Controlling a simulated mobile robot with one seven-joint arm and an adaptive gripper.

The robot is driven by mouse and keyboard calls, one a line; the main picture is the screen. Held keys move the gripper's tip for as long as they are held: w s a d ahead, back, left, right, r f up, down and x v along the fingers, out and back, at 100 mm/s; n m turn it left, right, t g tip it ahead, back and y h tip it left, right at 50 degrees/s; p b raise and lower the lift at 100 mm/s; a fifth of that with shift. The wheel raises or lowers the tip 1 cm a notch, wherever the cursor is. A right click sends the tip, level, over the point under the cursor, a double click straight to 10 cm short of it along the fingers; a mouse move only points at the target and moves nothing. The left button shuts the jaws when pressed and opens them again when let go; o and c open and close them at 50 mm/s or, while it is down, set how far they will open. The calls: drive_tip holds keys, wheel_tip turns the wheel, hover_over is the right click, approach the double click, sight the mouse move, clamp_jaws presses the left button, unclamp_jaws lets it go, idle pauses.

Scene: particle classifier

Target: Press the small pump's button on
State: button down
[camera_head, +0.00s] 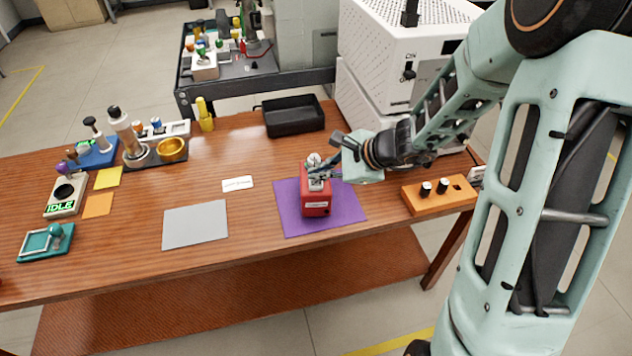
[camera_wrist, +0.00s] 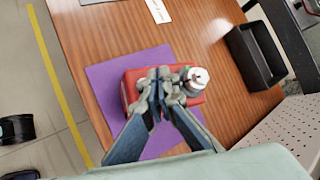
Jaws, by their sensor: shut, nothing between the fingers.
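The small pump is a red box (camera_head: 316,201) standing on a purple mat (camera_head: 346,212) on the wooden table. The red pump body (camera_wrist: 129,90) and the purple mat (camera_wrist: 103,88) also show in the wrist view. A round silver and white fitting (camera_wrist: 198,78) stands on the pump's top beside my fingers. My gripper (camera_head: 318,172) is at the top of the pump, coming from the right. In the wrist view its closed fingertips (camera_wrist: 158,76) lie over the pump's top with nothing between them. They hide part of that top. I cannot make out the button or whether the fingers touch it.
A black tray (camera_head: 293,117) stands behind the pump. An orange block (camera_head: 437,195) with black-and-white pieces stands to the right. A white perforated machine (camera_head: 390,60) stands at the back right. A grey mat (camera_head: 195,224) lies bare on the left.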

sight(318, 184)
drive_tip(key=shift+f, duration=0.15)
drive_tip(key=shift+f+b, duration=0.3)
drive_tip(key=shift+b, duration=0.35)
drive_tip(key=shift+f+b, duration=0.85)
drive_tip(key=shift+b, duration=0.1)
idle(0.9)
drive_tip(key=shift+r, duration=0.15)
drive_tip(key=shift+r+p, duration=0.95)
drive_tip(key=shift+r, duration=0.2)
drive_tip(key=shift+r+p, duration=1.95)
drive_tip(key=shift+r, duration=0.65)
drive_tip(key=shift+f, duration=0.1)
